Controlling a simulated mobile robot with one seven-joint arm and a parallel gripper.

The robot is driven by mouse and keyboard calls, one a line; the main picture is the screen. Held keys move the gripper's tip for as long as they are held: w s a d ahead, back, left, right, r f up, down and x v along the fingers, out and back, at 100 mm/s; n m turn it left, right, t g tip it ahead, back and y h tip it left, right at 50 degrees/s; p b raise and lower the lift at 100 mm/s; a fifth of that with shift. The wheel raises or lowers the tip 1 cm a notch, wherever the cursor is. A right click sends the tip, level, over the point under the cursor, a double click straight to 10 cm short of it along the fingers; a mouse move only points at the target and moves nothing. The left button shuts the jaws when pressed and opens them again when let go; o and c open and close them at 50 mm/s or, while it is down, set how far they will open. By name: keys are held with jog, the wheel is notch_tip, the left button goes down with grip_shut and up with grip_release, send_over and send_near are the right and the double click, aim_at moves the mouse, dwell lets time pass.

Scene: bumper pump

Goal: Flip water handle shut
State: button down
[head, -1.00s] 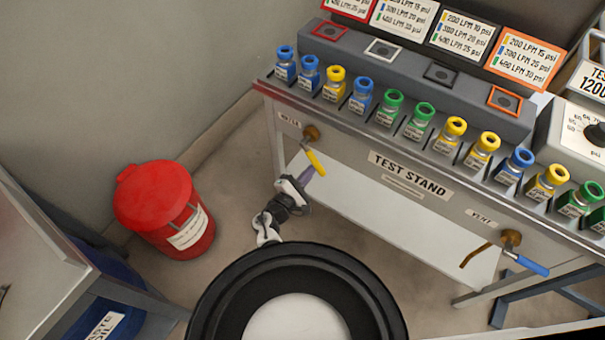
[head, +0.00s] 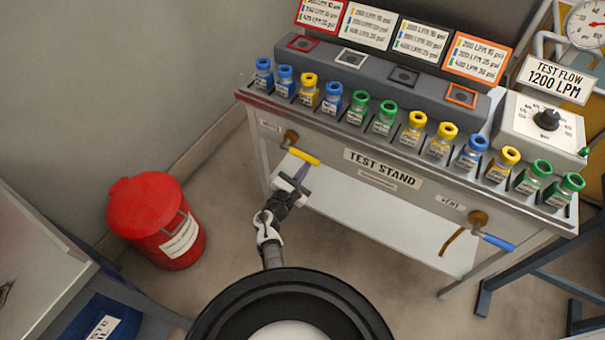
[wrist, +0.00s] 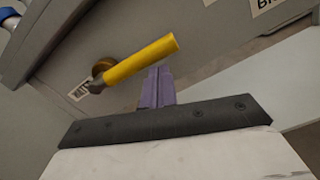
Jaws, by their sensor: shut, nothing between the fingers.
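The water handle (head: 303,157) is a yellow lever on a brass valve at the left of the test stand's front panel. It points right, about parallel to the stand's edge. It also shows in the wrist view (wrist: 143,60), sloping up to the right from the brass hub. My gripper (head: 303,170) is shut and empty, just below the handle. In the wrist view its purple fingers (wrist: 157,88) are together, with tips close under the handle's right part. I cannot tell whether they touch it.
A blue vent handle (head: 497,243) is on the panel's right. Capped sample bottles (head: 360,107) line the stand's top (head: 250,97). A red bin (head: 158,218) stands on the floor at left. Open floor lies between the bin and the stand.

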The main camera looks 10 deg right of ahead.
jog(key=shift+d+r, duration=0.15)
jog(key=shift+r, duration=0.35)
dwell(0.3)
notch_tip(320, 180, down, 5)
jog(key=b, duration=0.5)
jog(key=v, duration=1.1)
jog(key=shift+r, duration=0.35)
